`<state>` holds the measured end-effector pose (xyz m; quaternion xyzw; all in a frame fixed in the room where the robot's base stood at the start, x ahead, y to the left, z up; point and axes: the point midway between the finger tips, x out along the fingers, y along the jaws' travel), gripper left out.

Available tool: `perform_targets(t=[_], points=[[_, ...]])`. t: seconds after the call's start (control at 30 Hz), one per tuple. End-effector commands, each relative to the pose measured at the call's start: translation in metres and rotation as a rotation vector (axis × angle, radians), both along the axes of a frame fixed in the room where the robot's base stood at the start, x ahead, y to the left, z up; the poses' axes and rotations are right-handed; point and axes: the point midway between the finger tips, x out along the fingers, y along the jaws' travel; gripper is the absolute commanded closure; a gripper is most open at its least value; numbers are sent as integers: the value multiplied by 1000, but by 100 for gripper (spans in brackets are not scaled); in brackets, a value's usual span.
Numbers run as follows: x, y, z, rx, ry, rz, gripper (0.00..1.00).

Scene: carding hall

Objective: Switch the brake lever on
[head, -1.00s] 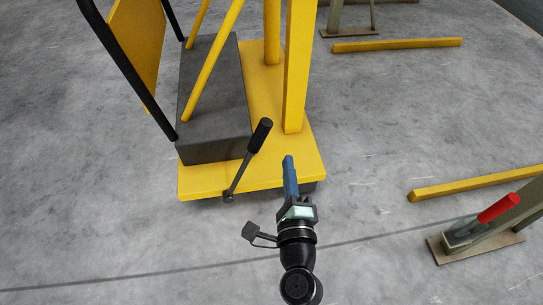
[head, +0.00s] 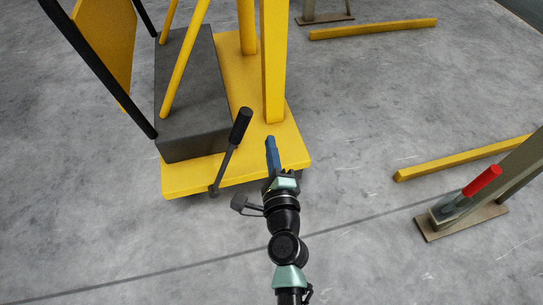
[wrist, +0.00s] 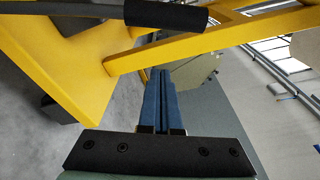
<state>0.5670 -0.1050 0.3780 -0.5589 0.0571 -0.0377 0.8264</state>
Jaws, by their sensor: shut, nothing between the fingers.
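A lever with a dark shaft and a black cylindrical grip (head: 240,126) rises from the front edge of a yellow wheeled cart (head: 190,179), tilted with its grip up and to the right. This looks like the brake lever. Its grip seems to cross the top of the wrist view (wrist: 166,14). My gripper (head: 270,140) has blue fingers, shut with nothing between them, just right of the grip in the head view and apart from it. In the wrist view the fingertips (wrist: 162,72) lie below the grip; the exact depth gap is hard to tell.
The cart carries a dark grey block (head: 195,110), a yellow post (head: 273,65) and a black rail (head: 95,65). A red-handled lever (head: 482,180) stands on a metal base at right. Yellow floor bars (head: 465,158) lie nearby. The floor between is clear.

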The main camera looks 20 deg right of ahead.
Motion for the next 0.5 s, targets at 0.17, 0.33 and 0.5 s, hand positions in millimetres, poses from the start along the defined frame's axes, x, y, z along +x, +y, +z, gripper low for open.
perform_targets(t=[0.17, 0.33, 0.5], points=[[33, -4, -2, -1, -2, 0, 100], [47, 5, 6, 1, 3, 4, 100], [42, 22, 12, 1, 1, 2, 100]])
